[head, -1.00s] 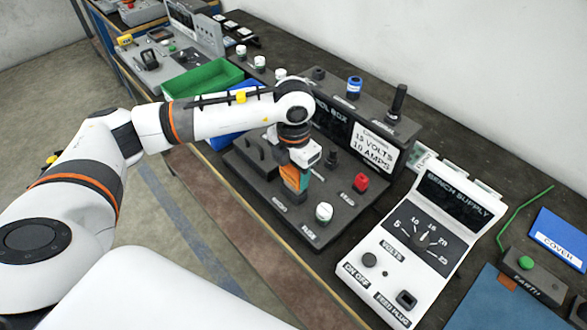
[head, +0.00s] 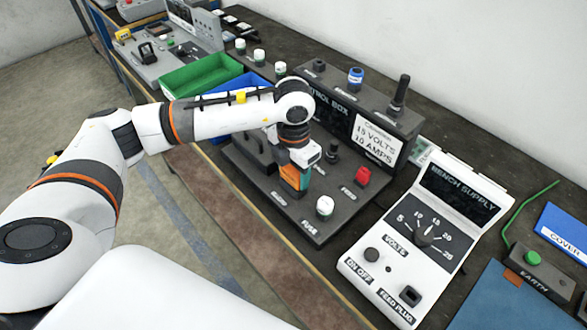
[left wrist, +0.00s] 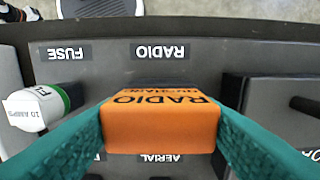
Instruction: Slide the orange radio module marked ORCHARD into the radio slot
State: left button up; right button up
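The orange radio module (left wrist: 160,128) is between the teal fingertips of my left gripper (head: 294,178). Its face reads RADIO, with a second, foreshortened line I cannot read surely. My left gripper is shut on it, over the dark control-box deck (head: 336,221). The RADIO label (left wrist: 160,51) on the deck is just beyond the module in the left wrist view. The radio slot is hidden by the module and fingers, so I cannot tell how deep the module sits. My right gripper is not in view.
A white-capped fuse (head: 325,207) and a red knob (head: 362,176) stand near on the deck. A dark raised handle block (head: 257,157) is on the other side. The bench supply (head: 420,235) stands to the right; green (head: 202,76) and blue bins lie behind.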

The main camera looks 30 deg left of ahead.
aim_at(293, 170)
pick_arm(q)
jog(key=o, duration=0.4)
jog(key=shift+o, duration=0.2)
notch_tip(293, 170, up, 12)
jog(key=b, duration=0.1)
jog(key=shift+s, duration=0.1)
dwell(0.8)
